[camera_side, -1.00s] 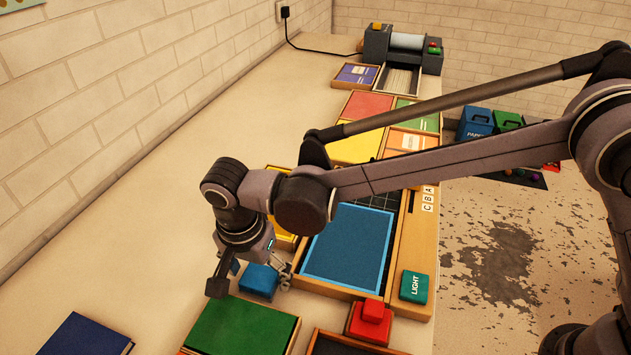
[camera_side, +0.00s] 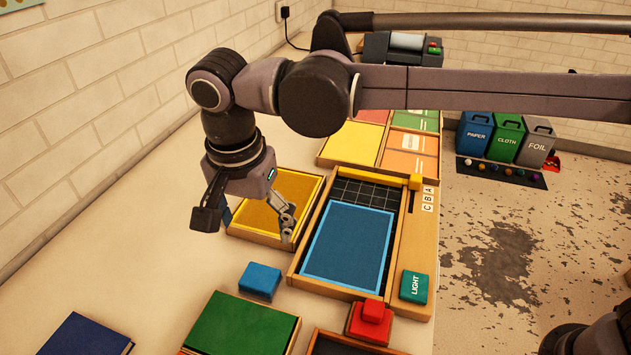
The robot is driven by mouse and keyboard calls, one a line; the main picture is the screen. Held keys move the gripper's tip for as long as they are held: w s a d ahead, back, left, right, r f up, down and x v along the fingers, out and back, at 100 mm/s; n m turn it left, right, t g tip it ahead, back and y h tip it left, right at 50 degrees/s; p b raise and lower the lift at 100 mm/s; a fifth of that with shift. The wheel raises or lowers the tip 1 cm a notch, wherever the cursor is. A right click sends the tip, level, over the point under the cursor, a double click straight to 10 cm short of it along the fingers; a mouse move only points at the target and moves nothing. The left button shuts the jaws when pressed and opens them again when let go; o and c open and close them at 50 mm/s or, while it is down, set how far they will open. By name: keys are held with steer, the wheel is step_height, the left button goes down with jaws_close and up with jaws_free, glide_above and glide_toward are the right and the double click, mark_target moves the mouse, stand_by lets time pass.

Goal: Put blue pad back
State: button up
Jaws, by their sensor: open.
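The blue pad (camera_side: 260,281) is a small blue block lying on the table between the green book (camera_side: 238,325) and the yellow tray (camera_side: 310,187). My gripper (camera_side: 248,222) is open and empty, raised above and behind the pad, in front of the yellow tray. It is apart from the pad. A larger blue panel (camera_side: 348,246) with a light blue border lies in the wooden frame to the right.
A red button block (camera_side: 369,322) and a teal LIGHT block (camera_side: 414,286) stand at the frame's near end. A dark blue book (camera_side: 85,336) lies at the near left. PAPER, CLOTH and FOIL bins (camera_side: 507,137) stand at the back right.

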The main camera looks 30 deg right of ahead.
steer(key=d+r+n+t+y, duration=0.1)
steer(key=d+n, duration=0.1)
steer(key=d, duration=0.9)
steer(key=d+r+n+t+y, duration=0.1)
steer(key=d+r+n, duration=0.1)
steer(key=d, duration=0.9)
steer(key=s+d+f+n+t, duration=0.1)
steer(key=s+d+f, duration=0.1)
steer(key=d, duration=0.3)
steer(key=s+d+f+n+t, duration=0.1)
steer(key=s+d+f+n, duration=0.1)
steer(key=s+d, duration=0.2)
steer(key=s+d+f+n+t+h, duration=0.1)
steer(key=s+d+f+t, duration=0.1)
steer(key=d, duration=0.4)
steer(key=shift+s+d+f+n, duration=0.3)
steer(key=shift+s+f, duration=0.25)
steer(key=shift+s, duration=0.2)
